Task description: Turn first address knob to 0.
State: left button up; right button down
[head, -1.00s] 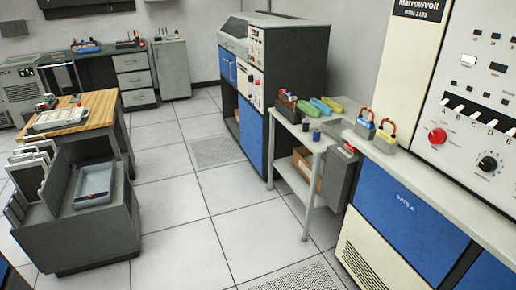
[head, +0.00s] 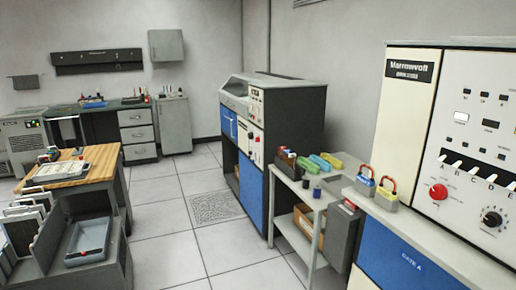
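A black round knob (head: 491,218) with pale dial marks sits low on the cream Marrowvolt panel (head: 460,120) at the far right. It is too small to read its setting, and I cannot tell whether it is the first address knob. A red round button (head: 438,191) is to its left, and a row of white switches marked with letters runs above it. The panel's right part is cut off by the picture edge. Neither of my grippers is in view.
Two padlocks (head: 387,196) stand on the ledge below the panel. A side table (head: 312,197) with colored items stands left of it, beside a blue-and-grey machine (head: 256,180). A wooden-topped desk (head: 66,174) and grey cart are at left. The tiled floor (head: 180,215) between is clear.

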aim_at(492, 219)
jog(key=z, duration=1.9)
